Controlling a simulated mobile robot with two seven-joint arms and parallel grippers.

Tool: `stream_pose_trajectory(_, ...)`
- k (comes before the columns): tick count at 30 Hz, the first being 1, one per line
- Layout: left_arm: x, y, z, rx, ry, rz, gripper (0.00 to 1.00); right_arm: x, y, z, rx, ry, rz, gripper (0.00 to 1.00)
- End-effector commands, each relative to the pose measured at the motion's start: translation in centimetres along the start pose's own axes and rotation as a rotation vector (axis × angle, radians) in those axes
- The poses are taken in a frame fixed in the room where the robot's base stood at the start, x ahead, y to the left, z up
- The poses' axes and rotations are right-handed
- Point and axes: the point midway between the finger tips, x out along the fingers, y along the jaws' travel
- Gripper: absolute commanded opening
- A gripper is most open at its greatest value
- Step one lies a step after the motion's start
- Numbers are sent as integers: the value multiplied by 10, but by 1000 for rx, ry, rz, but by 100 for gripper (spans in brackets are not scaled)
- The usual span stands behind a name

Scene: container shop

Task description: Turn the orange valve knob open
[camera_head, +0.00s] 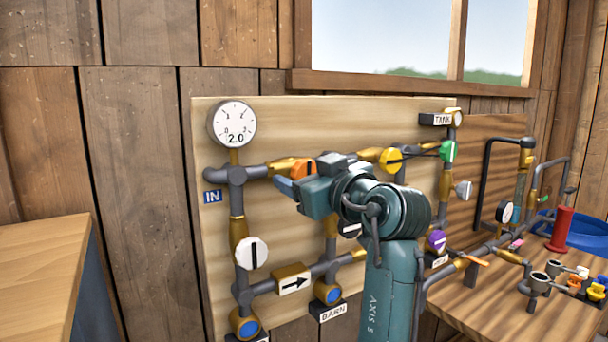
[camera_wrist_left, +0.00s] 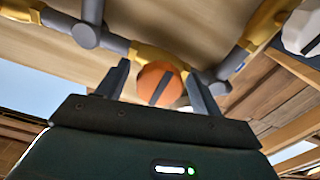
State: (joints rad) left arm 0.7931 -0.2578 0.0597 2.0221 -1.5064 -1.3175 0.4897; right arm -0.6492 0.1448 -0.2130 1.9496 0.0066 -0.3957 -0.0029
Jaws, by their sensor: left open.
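The orange valve knob (camera_head: 304,168) sits on the upper pipe of the wooden board, with a dark stripe across its face. In the head view my left gripper (camera_head: 284,184) is in front of the board, just below and left of the knob, and partly covers it. In the left wrist view the orange knob (camera_wrist_left: 160,84) lies between the two spread fingers of my left gripper (camera_wrist_left: 163,82). The gripper is open. I cannot tell whether either finger touches the knob. My right gripper is not in view.
A gauge (camera_head: 232,124) reading 2.0, a white knob (camera_head: 251,253), a yellow knob (camera_head: 391,160), a green knob (camera_head: 448,151) and a purple knob (camera_head: 437,240) are on the pipework. A wooden bench (camera_head: 500,312) with fittings is at right, a wooden counter (camera_head: 40,270) at left.

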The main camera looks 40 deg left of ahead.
Motion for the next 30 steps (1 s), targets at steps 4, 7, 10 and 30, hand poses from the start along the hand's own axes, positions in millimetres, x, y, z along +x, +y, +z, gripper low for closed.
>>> stream_pose_trajectory(4, 0, 0, 0, 0, 0, 0, 66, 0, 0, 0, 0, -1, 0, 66)
stream_pose_trajectory(7, 0, 0, 0, 0, 0, 0, 61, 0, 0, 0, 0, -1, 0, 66)
stream_pose_trajectory(10, 0, 0, 0, 0, 0, 0, 53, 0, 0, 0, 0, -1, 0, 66)
stream_pose_trajectory(30, 0, 0, 2, -34, 0, 1, 22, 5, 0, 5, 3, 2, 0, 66)
